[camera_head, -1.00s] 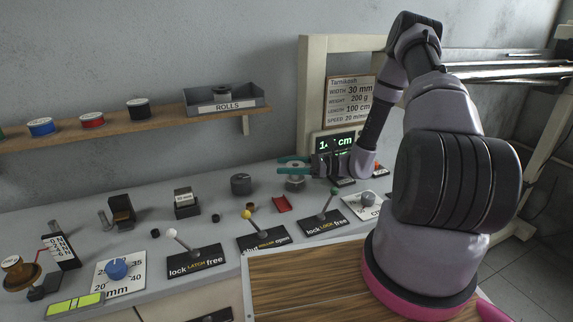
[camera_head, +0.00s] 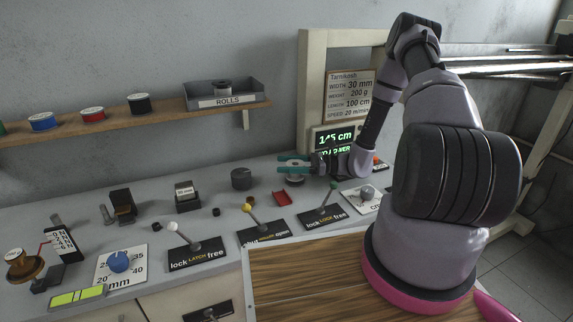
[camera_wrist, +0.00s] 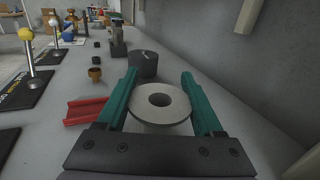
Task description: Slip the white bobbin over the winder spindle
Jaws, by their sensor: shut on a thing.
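My gripper (camera_head: 281,163) has teal fingers and is shut on the white bobbin (camera_wrist: 176,98). In the wrist view, the bobbin's round pale flange, with a dark centre hole, lies between the fingers (camera_wrist: 160,76), facing up toward the camera. In the head view, the bobbin (camera_head: 294,178) shows just below the fingers, over the rear of the grey bench. I cannot tell whether it touches the bench or anything beneath it. I cannot make out the winder spindle with certainty in either view.
A red holder (camera_head: 281,197) and a dark grey cylinder (camera_head: 242,179) stand left of my gripper. Levers with white (camera_head: 172,226), yellow (camera_head: 247,208) and green knobs line the bench front. A lit display (camera_head: 335,139) stands behind the gripper. A shelf with reels is on the wall.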

